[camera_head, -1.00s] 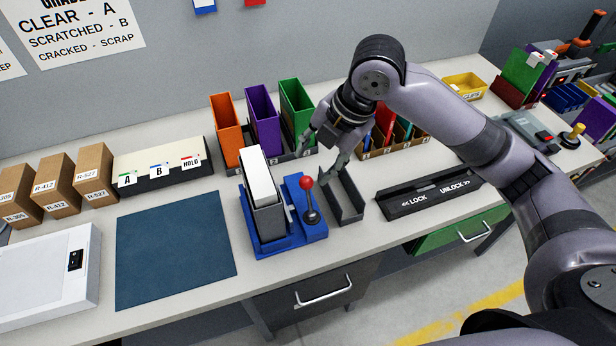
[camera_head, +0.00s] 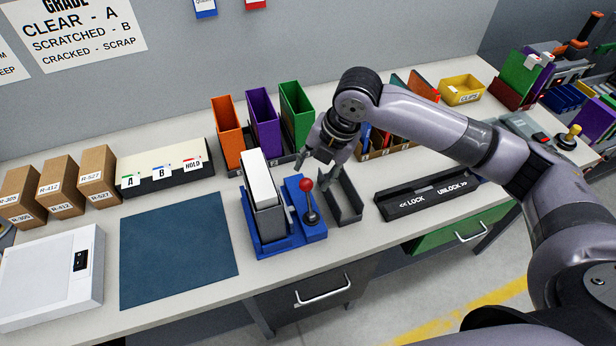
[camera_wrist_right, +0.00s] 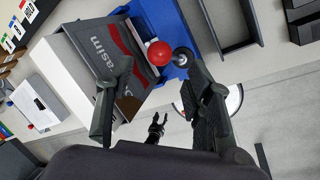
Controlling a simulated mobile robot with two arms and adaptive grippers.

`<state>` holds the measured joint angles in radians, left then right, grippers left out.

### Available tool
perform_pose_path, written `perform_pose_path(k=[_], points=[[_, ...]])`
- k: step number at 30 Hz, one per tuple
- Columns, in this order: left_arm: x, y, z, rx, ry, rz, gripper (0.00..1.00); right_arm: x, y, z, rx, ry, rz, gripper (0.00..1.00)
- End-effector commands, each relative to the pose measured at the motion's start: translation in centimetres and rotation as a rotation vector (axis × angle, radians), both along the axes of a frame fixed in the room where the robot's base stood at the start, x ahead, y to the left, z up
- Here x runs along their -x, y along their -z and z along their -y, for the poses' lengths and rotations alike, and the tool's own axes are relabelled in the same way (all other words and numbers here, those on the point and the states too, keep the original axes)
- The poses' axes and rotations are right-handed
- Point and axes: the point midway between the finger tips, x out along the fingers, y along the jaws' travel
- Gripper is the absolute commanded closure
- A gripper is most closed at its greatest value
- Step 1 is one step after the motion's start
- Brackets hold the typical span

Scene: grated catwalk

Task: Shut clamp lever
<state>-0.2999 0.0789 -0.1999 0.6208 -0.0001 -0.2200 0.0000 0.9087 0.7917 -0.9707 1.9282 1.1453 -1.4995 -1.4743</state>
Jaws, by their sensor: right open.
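The clamp lever (camera_head: 311,207) is a dark stick with a red ball knob (camera_head: 306,185), standing roughly upright on the right part of a blue fixture (camera_head: 287,240). A grey box (camera_head: 269,219) with a white insert sits in the fixture, left of the lever. My right gripper (camera_head: 319,166) is open and empty, just behind and above the knob. In the right wrist view the red knob (camera_wrist_right: 159,53) shows between and beyond the open fingers, with no clear contact. A small dark shape (camera_wrist_right: 157,128) low in that view may be my left gripper; its jaws are unclear.
A grey open tray (camera_head: 342,198) stands right of the fixture, and a black LOCK/UNLOCK bar (camera_head: 428,195) lies further right. Orange, purple and green bins (camera_head: 263,122) stand behind. A blue mat (camera_head: 178,246) lies left, with bare tabletop near the front edge.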

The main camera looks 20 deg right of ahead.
Motion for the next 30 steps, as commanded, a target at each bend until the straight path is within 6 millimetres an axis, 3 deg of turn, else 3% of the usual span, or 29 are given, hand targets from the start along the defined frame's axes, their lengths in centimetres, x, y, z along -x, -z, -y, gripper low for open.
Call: perform_pose_path(k=[4, 11, 21, 30], points=[[0.0, -0.7, 0.0, 0.0, 0.0, 0.0, 0.6, -0.5, 2.6, -0.7, 0.001, -0.001, -0.003, 0.53], [0.0, -1.0, 0.0, 0.0, 0.0, 0.0, 0.6, -1.0, 4.8, -1.2, -0.001, 0.001, -0.001, 0.53], [0.0, -1.0, 0.0, 0.0, 0.0, 0.0, 0.6, -1.1, 5.1, -1.2, 0.0, 0.0, 0.001, 0.53], [0.0, -1.0, 0.0, 0.0, 0.0, -0.001, 0.6, -1.1, 5.1, -1.2, 0.0, 0.0, 0.001, 0.73]])
